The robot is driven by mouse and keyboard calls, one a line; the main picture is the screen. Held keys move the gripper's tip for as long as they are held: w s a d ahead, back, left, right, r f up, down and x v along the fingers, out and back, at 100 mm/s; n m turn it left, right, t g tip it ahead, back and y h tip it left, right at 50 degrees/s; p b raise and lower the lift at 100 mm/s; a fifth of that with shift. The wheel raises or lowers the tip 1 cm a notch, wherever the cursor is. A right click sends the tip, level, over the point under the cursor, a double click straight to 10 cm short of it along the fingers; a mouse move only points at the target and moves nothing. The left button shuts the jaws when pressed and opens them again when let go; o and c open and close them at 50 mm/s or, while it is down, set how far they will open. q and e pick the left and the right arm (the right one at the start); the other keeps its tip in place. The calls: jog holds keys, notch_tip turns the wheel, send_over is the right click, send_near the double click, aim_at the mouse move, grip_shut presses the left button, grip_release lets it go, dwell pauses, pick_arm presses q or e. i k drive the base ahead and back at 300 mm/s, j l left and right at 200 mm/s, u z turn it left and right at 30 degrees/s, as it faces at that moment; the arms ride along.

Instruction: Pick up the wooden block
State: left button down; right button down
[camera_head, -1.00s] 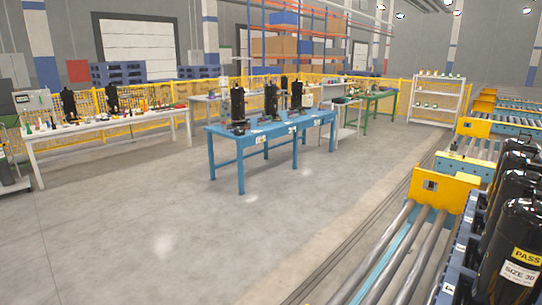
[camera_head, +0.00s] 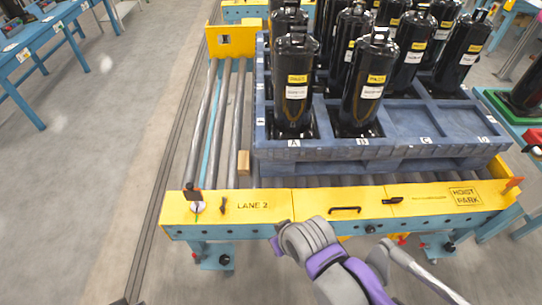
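A small tan wooden block (camera_head: 244,162) lies on the rollers of the conveyor, just left of the blue pallet's front left corner. My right arm, grey and purple, comes in from the bottom right. The dark end of my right gripper (camera_head: 277,243) is in front of the yellow front beam, below and to the right of the block and apart from it. Its fingers are mostly hidden behind the wrist, so I cannot tell whether it is open or shut. I cannot make out my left gripper in this view.
A blue pallet (camera_head: 300,151) holds several black compressors with yellow PASS labels. The yellow front beam (camera_head: 250,206), marked LANE 2, carries a black handle and small tools. Bare rollers (camera_head: 215,130) lie left of the pallet. A blue table (camera_head: 30,55) stands far left; the floor between is clear.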

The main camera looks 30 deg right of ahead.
aim_at(244, 155)
jog(key=z, duration=0.7)
jog(key=i+j, duration=0.15)
jog(key=j, duration=0.2)
jog(key=i+j, duration=0.15)
jog(key=j, duration=0.2)
jog(key=i+j, duration=0.15)
jog(key=j, duration=0.2)
jog(key=i+j, duration=0.15)
jog(key=j, duration=0.25)
jog(key=i+j+z, duration=0.1)
jog(key=j, duration=0.25)
jog(key=i, duration=0.05)
